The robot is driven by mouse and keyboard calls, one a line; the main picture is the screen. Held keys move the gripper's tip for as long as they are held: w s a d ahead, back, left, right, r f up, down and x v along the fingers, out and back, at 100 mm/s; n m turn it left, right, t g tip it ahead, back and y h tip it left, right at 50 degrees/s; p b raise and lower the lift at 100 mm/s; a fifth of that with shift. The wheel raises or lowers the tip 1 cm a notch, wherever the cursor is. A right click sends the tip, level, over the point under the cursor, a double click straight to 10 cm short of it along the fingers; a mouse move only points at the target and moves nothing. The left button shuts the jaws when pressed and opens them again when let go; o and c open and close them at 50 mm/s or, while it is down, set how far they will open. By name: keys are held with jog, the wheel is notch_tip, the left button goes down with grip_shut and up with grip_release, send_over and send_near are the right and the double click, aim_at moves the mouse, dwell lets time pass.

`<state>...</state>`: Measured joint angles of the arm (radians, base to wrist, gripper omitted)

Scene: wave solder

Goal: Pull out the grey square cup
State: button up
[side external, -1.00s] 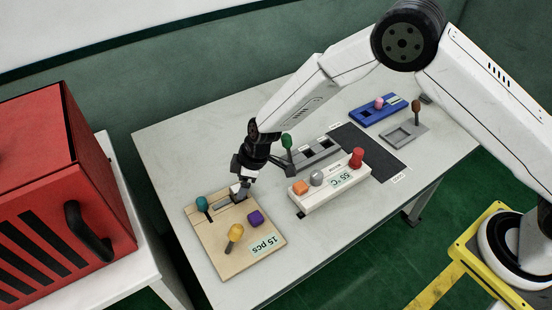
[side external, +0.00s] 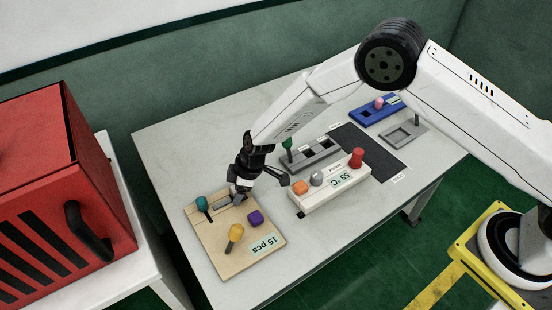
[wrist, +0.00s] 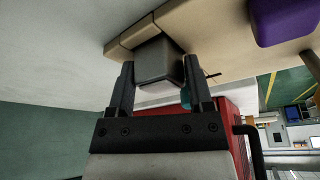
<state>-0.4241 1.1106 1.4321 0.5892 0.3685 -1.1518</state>
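The grey square cup (wrist: 158,62) sits at the edge of the tan board in the wrist view. My gripper (wrist: 160,72) has one finger on each side of it, and both fingers appear to touch its walls. In the side view my gripper (side external: 238,190) is low over the far edge of the tan board (side external: 222,262). The cup is mostly hidden there by the fingers. Whether its base still rests in the board cannot be told.
On the board are a teal knob (side external: 202,203), a yellow knob (side external: 236,232) and a purple block (side external: 255,217). A white fixture (side external: 335,190) with orange, grey and red parts stands to the right. A red box (side external: 60,190) stands at left.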

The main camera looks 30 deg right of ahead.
grip_shut()
jog(key=shift+r, duration=1.15)
dwell(0.9)
jog(key=shift+r, duration=2.1)
